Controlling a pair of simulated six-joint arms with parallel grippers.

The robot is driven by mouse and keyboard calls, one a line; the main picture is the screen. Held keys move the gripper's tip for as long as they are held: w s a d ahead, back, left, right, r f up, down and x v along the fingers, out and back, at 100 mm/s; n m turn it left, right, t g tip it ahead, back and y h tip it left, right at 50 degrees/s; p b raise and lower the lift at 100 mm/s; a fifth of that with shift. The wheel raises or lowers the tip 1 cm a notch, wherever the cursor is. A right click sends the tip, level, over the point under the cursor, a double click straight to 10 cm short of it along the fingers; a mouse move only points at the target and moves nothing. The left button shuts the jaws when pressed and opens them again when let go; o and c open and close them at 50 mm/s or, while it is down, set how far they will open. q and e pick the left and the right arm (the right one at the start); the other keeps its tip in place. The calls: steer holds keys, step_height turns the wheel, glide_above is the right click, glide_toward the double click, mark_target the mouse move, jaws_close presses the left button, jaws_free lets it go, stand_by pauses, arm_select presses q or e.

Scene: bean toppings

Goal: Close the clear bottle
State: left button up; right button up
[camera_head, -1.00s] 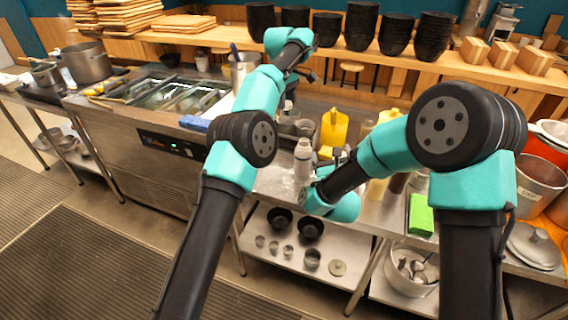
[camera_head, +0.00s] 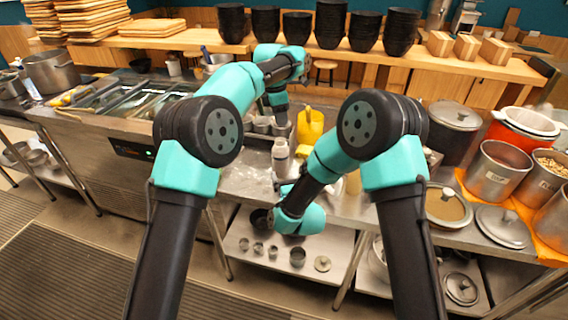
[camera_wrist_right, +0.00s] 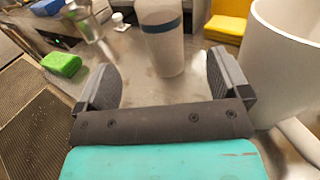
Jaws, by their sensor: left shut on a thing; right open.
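A pale bottle (camera_head: 280,157) stands upright on the steel counter. In the right wrist view the bottle (camera_wrist_right: 162,38) has a blue band and stands beyond my fingers, between them and apart from both. My right gripper (camera_wrist_right: 165,88) is open and empty; in the head view its hand is low, in front of the bottle. My left gripper (camera_head: 281,122) points down behind and above the bottle. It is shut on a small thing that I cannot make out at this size. Whether the bottle's mouth is bare is not clear.
A yellow container (camera_head: 310,126) stands right of the bottle. In the wrist view a green block (camera_wrist_right: 62,64) lies at left and a large white container (camera_wrist_right: 285,60) stands close beside the right finger. Pots crowd the counter's right end. Metal cups stand behind.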

mark_target(280, 154)
arm_select(q)
steer(key=shift+d+f, duration=0.1)
arm_select(e)
steer(key=shift+d+f, duration=0.1)
steer(key=shift+f, duration=0.05)
steer(key=x, duration=1.2)
stand_by(0.3)
steer(key=c, duration=1.3)
arm_select(q)
steer(key=shift+f, duration=2.5)
arm_select(e)
steer(key=shift+c, duration=0.2)
